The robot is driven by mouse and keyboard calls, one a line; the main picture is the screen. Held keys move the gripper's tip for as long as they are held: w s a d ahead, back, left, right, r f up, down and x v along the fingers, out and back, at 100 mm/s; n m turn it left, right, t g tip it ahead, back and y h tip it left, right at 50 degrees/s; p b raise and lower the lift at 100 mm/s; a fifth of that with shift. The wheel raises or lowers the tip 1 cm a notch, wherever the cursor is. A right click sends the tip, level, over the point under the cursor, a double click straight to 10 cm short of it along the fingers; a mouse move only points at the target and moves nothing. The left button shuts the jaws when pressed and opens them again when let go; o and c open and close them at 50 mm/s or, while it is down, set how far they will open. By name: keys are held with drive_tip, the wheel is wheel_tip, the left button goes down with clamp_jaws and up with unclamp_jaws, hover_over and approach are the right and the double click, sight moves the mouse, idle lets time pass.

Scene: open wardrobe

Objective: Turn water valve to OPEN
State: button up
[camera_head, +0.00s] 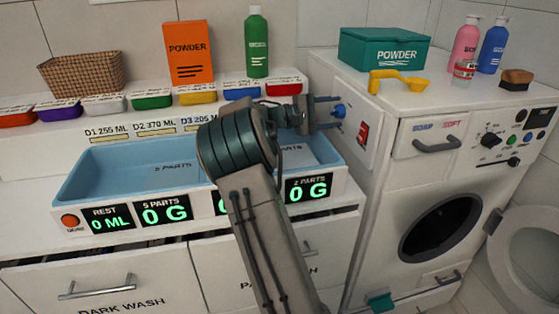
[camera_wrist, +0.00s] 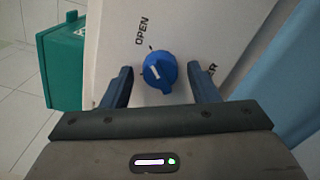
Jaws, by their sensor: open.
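The word OPEN is printed by one edge of the knob, and another label, partly hidden, is by the right finger. In the head view the knob (camera_head: 340,111) sticks out from the panel's left side. My gripper (camera_wrist: 161,85) is open, with one finger on each side of the knob and visible gaps between. In the head view my gripper (camera_head: 330,112) reaches the knob from the left.
A blue basin (camera_head: 100,165) with green weight displays lies below my arm. A teal powder box (camera_head: 385,47) and a yellow scoop (camera_head: 398,80) stand on the washer top. Soap bottles (camera_head: 466,45) are at the back right. A red sign (camera_head: 362,134) is below the knob.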

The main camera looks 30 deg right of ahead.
drive_tip(key=n+p, duration=0.6)
drive_tip(key=shift+r, duration=0.25)
drive_tip(key=w+a+n+p, duration=0.3)
drive_tip(key=a+n+p, duration=0.3)
drive_tip(key=a, duration=0.8)
drive_tip(key=s+a+m+t+y, duration=0.1)
drive_tip(key=s+a+m+y, duration=0.2)
drive_tip(key=s, duration=0.4)
drive_tip(key=s+a+m+t+y+b, duration=0.1)
drive_tip(key=s+a+m+y, duration=0.2)
drive_tip(key=s+a+y, duration=0.2)
drive_tip(key=s+a+f+m+t+y, duration=0.1)
drive_tip(key=s+a+m+y, duration=0.2)
drive_tip(key=s, duration=0.7)
drive_tip(key=shift+a+y, duration=0.55)
drive_tip(key=shift+y, duration=0.65)
